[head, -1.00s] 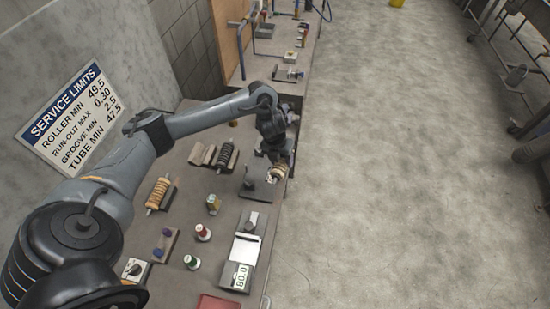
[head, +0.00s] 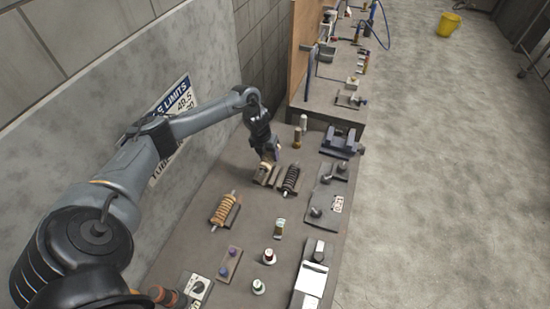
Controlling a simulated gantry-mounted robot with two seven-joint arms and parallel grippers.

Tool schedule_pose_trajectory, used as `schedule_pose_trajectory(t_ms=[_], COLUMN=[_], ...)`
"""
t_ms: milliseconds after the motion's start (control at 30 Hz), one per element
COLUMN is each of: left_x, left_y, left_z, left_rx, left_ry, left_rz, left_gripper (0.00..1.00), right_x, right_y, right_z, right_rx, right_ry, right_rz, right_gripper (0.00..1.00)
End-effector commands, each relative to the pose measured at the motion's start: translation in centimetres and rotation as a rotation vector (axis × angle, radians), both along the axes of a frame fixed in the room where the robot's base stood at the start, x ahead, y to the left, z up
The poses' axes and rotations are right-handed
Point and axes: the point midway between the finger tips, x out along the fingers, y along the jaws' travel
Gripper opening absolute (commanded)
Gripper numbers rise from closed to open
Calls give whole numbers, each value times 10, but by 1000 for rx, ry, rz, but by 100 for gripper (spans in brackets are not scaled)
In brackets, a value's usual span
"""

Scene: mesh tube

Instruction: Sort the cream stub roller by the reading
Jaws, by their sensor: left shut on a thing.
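My left gripper (head: 266,157) is shut on the cream stub roller, mostly hidden behind the fingers. It is low over a wooden cradle (head: 262,178) left of the black-ribbed roller (head: 291,179); I cannot tell whether the roller touches the cradle. A dark gauge plate (head: 325,190) with round posts stands to the right. Its small white display (head: 338,204) seems to show 0.21, but the digits are tiny. The limits sign (head: 176,105) on the wall is partly covered by my left arm. My right gripper is not in view.
An orange-ribbed roller (head: 225,209) lies on its cradle nearer me. Small spools (head: 269,257), a purple-knobbed block (head: 229,262) and a pale measuring device (head: 311,282) stand in front. A dark blue stand (head: 342,141) is at the bench's far end.

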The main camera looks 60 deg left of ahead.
Motion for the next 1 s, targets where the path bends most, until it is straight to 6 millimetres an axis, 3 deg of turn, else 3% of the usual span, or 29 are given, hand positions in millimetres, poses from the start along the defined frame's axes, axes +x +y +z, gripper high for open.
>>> schedule_pose_trajectory(t_ms=[233, 467, 1000], left_x=[-6, -6, -6], left_y=[10, 10, 10], left_z=[1, -10, -58], left_rx=[10, 10, 9], left_ry=[8, 9, 8], left_rz=[17, 17, 16], left_gripper=[0, 0, 0], right_x=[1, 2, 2], right_y=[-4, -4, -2], right_z=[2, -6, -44], right_rx=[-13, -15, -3], right_ry=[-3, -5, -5], right_rz=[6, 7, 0], right_gripper=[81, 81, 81])
